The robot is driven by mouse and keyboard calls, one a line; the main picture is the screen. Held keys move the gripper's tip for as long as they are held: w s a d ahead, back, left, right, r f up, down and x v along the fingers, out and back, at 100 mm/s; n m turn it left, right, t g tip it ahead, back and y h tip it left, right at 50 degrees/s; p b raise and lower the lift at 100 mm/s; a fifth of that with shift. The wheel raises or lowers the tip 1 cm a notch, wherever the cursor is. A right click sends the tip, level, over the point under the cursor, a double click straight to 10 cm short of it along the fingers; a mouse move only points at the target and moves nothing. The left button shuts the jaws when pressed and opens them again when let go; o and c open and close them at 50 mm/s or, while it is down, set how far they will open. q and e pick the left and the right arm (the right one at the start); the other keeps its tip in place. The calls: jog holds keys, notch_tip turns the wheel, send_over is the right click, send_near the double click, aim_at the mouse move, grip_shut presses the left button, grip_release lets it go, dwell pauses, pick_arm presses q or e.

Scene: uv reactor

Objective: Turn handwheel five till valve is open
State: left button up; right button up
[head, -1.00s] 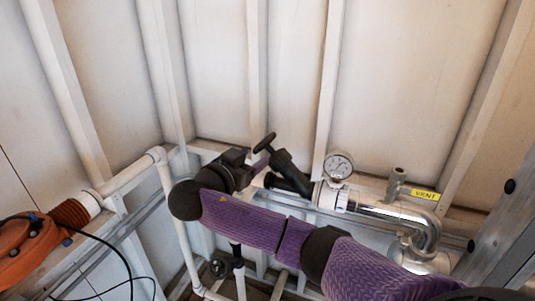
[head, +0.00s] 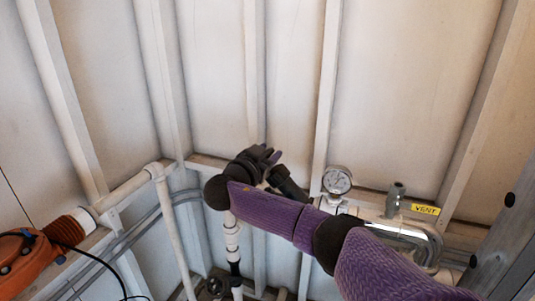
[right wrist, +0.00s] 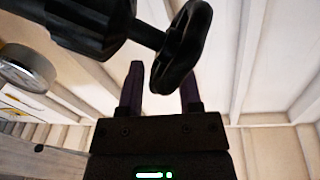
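A black handwheel (right wrist: 186,46) on a short stem shows in the right wrist view, joined to a dark valve body (right wrist: 75,22). My right gripper (right wrist: 161,88) is open, its two purple fingers apart. The handwheel's lower rim appears at the gap between the fingertips; I cannot tell whether they touch it. In the head view, my right gripper (head: 270,154) is at the upper end of the slanted black valve body (head: 291,190) and hides its handwheel. No number shows on the wheel. My left gripper is out of view.
A round gauge (head: 337,180), a yellow VENT label (head: 425,209) and shiny curved piping (head: 405,230) are right of the valve. Another dark handwheel (head: 215,286) is low on the piping. An orange machine (head: 25,262) with a cable is at left. Ribbed walls stand close behind.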

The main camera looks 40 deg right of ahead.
jog(key=c, duration=0.5)
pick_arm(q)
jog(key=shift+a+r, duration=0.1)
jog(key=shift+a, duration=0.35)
pick_arm(e)
grip_shut()
